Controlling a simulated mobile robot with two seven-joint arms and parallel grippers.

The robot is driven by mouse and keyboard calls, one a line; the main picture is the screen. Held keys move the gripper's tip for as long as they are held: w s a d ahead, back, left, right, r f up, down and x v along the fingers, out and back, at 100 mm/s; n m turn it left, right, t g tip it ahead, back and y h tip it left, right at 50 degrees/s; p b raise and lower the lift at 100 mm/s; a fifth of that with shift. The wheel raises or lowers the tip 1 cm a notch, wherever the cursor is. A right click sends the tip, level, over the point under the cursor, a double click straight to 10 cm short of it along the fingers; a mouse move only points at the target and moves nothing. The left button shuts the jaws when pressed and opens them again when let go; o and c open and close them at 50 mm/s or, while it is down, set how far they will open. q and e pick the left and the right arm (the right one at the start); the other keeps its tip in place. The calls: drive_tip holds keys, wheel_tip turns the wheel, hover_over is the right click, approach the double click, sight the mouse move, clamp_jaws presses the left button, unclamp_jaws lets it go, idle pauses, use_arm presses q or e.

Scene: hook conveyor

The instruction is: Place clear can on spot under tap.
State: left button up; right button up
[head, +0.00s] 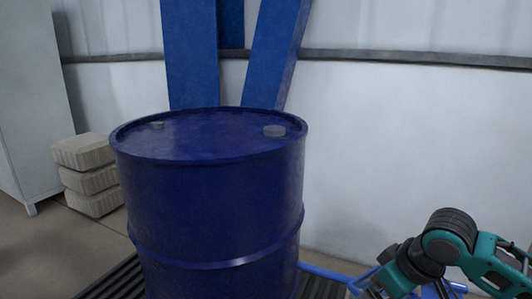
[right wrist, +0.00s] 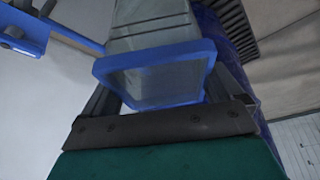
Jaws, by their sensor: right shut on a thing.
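My right gripper (right wrist: 168,85) is shut on the clear can in the right wrist view. The can (right wrist: 155,82) is a translucent grey box shape with a blue rim on its near end, held between the two fingers. In the head view my right arm's wrist shows at the lower right, with some blue parts beside it; the fingers and can are not clear there. A large blue drum (head: 205,205) stands upright in the middle of the head view. I cannot make out a tap or the spot under it. My left gripper is in neither view.
The drum stands on a dark slatted base (head: 115,282). A blue bar (head: 325,272) runs from the drum's lower right toward my arm. Stacked pale blocks (head: 88,175) and a white cabinet (head: 28,95) are at left. Blue posts (head: 190,55) rise behind the drum.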

drive_tip(key=s+r+m+p, duration=0.1)
drive_tip(key=r+m, duration=0.1)
drive_tip(key=s+a+r+m+h+p, duration=0.1)
drive_tip(key=r+m+p, duration=0.1)
drive_tip(key=r, duration=0.1)
drive_tip(key=s+a+r+m+h+p, duration=0.1)
drive_tip(key=s+r, duration=0.1)
drive_tip(key=shift+s+r+m+t+p, duration=0.1)
drive_tip(key=shift+r+m+t+p, duration=0.05)
drive_tip(key=shift+m+t+p, duration=0.25)
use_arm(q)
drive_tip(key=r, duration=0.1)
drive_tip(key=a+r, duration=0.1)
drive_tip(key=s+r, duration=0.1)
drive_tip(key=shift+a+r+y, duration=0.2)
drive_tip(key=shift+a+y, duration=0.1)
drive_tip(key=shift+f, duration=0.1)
